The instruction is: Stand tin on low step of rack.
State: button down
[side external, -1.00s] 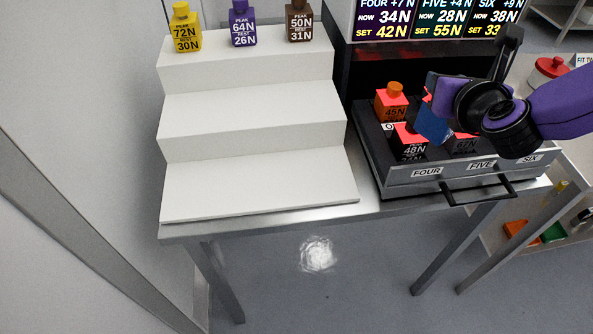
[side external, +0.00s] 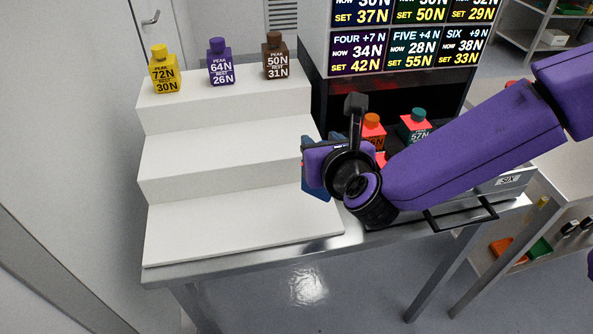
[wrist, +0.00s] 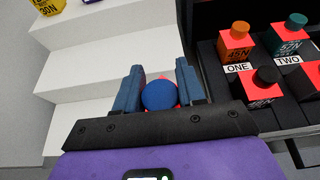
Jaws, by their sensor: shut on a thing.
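The held tin has a round blue cap (wrist: 160,96) and a glimpse of red top. It sits between the two blue fingers of my gripper (wrist: 158,84) in the wrist view. In the side view my gripper (side external: 318,170) is shut on it, and the fingers and wrist hide most of the tin. The white rack (side external: 225,130) has three steps. Its low step (side external: 230,228) is bare. My gripper is above the rack's right edge, near the drawer side; its exact height over the low step is unclear.
A yellow tin (side external: 163,70), a purple tin (side external: 220,63) and a brown tin (side external: 276,57) stand on the top step. The middle step (side external: 220,152) is empty. Right of the rack, an open drawer holds several red-topped tins, including an orange-capped one (wrist: 236,42), below a display (side external: 405,40).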

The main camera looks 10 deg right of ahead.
jog(key=shift+w+a+f, duration=0.55)
jog(key=shift+f, duration=0.9)
jog(key=shift+w+a+f, duration=0.5)
jog(key=shift+w+f, duration=0.1)
jog(key=shift+f, duration=0.85)
jog(key=shift+w+a+f, duration=0.55)
jog(key=shift+f, duration=0.9)
jog(key=shift+f, duration=0.15)
jog(key=c, duration=0.7)
grip_release()
jog(key=shift+s+r, duration=0.1)
jog(key=shift+r, duration=0.1)
jog(key=v, duration=1.1)
jog(key=shift+s+r, duration=0.2)
jog(key=shift+s, duration=0.15)
